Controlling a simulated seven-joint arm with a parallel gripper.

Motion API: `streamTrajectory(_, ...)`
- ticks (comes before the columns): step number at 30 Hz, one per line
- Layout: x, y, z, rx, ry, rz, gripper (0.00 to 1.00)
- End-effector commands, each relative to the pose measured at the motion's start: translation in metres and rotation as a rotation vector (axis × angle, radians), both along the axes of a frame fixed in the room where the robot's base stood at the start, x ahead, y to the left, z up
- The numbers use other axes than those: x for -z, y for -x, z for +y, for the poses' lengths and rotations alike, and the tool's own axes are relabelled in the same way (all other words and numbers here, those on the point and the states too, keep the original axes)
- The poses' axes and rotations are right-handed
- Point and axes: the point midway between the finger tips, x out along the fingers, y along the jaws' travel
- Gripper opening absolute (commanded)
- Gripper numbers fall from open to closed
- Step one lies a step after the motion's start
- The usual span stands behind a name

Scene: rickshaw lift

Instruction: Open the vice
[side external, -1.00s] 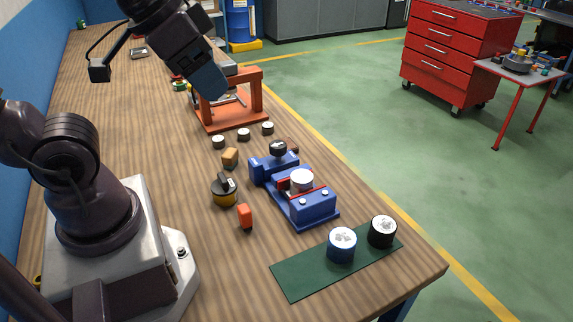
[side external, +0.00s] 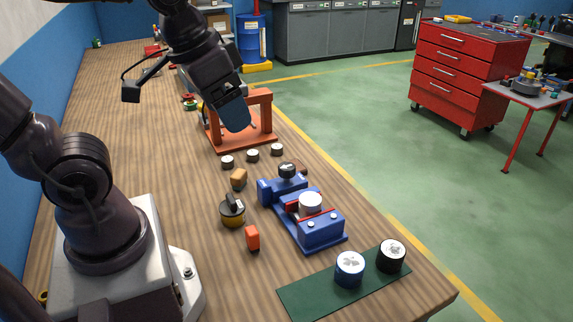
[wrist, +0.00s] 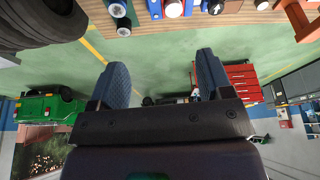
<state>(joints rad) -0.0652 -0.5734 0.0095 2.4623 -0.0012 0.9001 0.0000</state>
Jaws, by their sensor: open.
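The blue vice (side external: 321,232) stands on the wooden bench, with red jaw faces and a black knob (side external: 287,170) at its far end. A white-topped cylinder (side external: 310,203) sits between its jaws; I cannot tell how tightly it is held. My gripper (side external: 236,118) hangs in the air beyond the vice, in front of the orange frame, and touches nothing. In the wrist view my gripper (wrist: 162,80) has its two blue fingers wide apart with nothing between them. Parts of several bench objects show cut off at the top of that view.
A green mat (side external: 325,296) carries a blue can (side external: 349,270) and a black can (side external: 391,256). Small white-topped pucks (side external: 252,156) line up before the orange frame (side external: 240,140).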

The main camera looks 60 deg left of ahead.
Motion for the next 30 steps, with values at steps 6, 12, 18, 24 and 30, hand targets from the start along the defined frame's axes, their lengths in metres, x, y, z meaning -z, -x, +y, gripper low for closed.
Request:
streamTrajectory(6,0.028,-0.051,0.037,0.025,-0.003,0.185,0.73)
streamTrajectory(12,0.068,-0.099,0.082,0.261,-0.029,0.308,0.73)
streamTrajectory(18,0.121,-0.142,0.133,0.68,-0.07,0.378,0.73)
streamTrajectory(24,0.128,-0.173,0.156,1.117,-0.171,0.336,0.73)
streamTrajectory(30,0.124,-0.176,0.157,1.342,-0.223,0.31,0.73)
